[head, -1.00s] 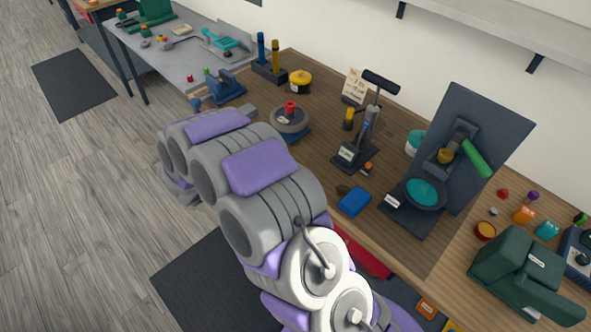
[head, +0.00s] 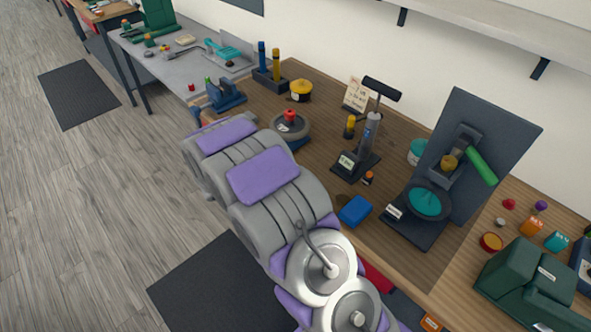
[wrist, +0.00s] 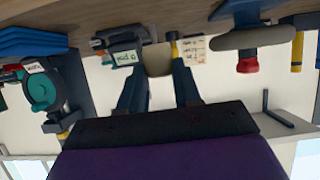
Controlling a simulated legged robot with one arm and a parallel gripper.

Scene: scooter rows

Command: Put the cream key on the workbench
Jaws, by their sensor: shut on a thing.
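My gripper (wrist: 158,74) shows in the wrist view, its two dark fingers shut on a cream piece, which looks like the cream key (wrist: 157,58). The workbench (head: 320,105) is the wooden-topped bench along the wall in the head view. Its top edge also shows in the upside-down wrist view (wrist: 75,18). In the head view my arm reaches along the bench's front edge, and my gripper is hidden behind it. I cannot tell whether the key touches the bench.
On the bench stand a black-handled press (head: 368,135), a dark upright panel with a teal bowl (head: 428,201), a round grey base with a red knob (head: 290,128), a blue block (head: 355,210) and a green machine (head: 530,285). Bare wood lies between the round base and the press.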

